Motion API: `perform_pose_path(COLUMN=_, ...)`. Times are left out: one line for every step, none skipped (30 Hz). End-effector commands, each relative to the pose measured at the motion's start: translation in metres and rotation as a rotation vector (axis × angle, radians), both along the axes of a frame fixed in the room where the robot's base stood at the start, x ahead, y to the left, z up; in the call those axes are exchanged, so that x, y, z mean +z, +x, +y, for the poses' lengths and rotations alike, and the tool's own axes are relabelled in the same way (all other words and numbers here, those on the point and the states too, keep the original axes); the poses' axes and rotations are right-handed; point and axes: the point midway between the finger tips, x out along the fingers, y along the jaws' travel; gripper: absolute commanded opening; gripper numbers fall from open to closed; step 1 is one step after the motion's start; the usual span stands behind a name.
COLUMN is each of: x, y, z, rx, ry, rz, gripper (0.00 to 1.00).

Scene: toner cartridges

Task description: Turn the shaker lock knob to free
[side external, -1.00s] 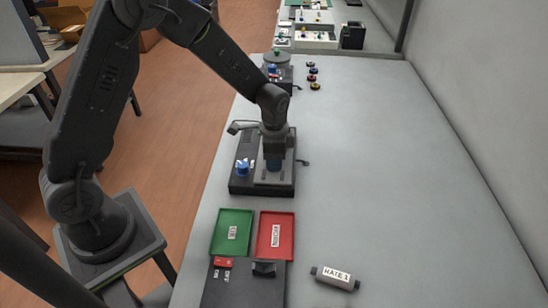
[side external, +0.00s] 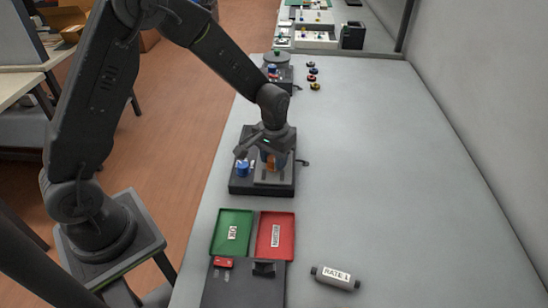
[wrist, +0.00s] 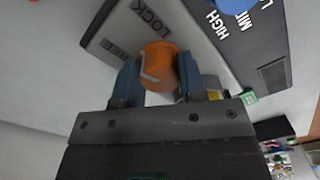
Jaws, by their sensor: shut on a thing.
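The orange shaker lock knob (wrist: 158,62) stands on a light grey plate (wrist: 112,30) marked LOCK and FREE. It also shows in the side view (side external: 270,166), partly covered. My gripper (wrist: 158,80) is shut on the knob, with a blue fingertip on either side. A pale pointer line on the knob lies at its left side in the wrist view, on the side of the FREE label (wrist: 128,52). Its exact angle is hard to tell. The dark shaker base (side external: 240,187) sits on the table under my gripper.
A blue knob (side external: 242,168) stands close left of the plate. Green (side external: 219,245) and red (side external: 275,253) trays lie in front. A labelled cartridge (side external: 335,277) lies at front right. The table's right side is clear.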

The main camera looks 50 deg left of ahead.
Motion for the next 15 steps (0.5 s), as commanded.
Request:
perform_pose_path(x=0.0009, y=0.0004, z=0.0000, rx=0.044, ry=0.000, rz=-0.001, gripper=0.14)
perform_pose_path(x=0.0009, y=0.0004, z=0.0000, rx=0.072, ry=0.000, rz=-0.001, gripper=0.14)
perform_pose_path(x=0.0009, y=0.0004, z=0.0000, rx=0.110, ry=0.000, rz=-0.001, gripper=0.14)
perform_pose_path(x=0.0009, y=0.0004, z=0.0000, rx=0.138, ry=0.000, rz=-0.001, gripper=0.14)
perform_pose_path(x=0.0009, y=0.0004, z=0.0000, rx=0.165, ry=0.000, rz=-0.001, gripper=0.14)
perform_pose_path(x=0.0009, y=0.0004, z=0.0001, rx=0.202, ry=0.000, rz=-0.001, gripper=0.14)
perform_pose_path(x=0.0009, y=0.0004, z=0.0000, rx=0.227, ry=-0.001, rz=-0.001, gripper=0.14)
perform_pose_path(x=0.0009, y=0.0004, z=0.0000, rx=0.253, ry=-0.001, rz=-0.001, gripper=0.14)
perform_pose_path(x=0.0009, y=0.0005, z=0.0000, rx=0.286, ry=-0.001, rz=-0.001, gripper=0.14)
perform_pose_path(x=0.0009, y=0.0005, z=0.0000, rx=0.310, ry=-0.001, rz=-0.001, gripper=0.14)
perform_pose_path(x=0.0009, y=0.0005, z=0.0000, rx=0.334, ry=-0.001, rz=-0.001, gripper=0.14)
perform_pose_path(x=0.0010, y=0.0005, z=0.0000, rx=0.364, ry=-0.001, rz=-0.001, gripper=0.14)
perform_pose_path(x=0.0010, y=0.0005, z=0.0000, rx=0.385, ry=-0.001, rz=-0.001, gripper=0.14)
perform_pose_path(x=0.0010, y=0.0005, z=0.0000, rx=0.405, ry=-0.001, rz=-0.001, gripper=0.14)
perform_pose_path(x=0.0010, y=0.0005, z=0.0000, rx=0.430, ry=-0.001, rz=-0.001, gripper=0.14)
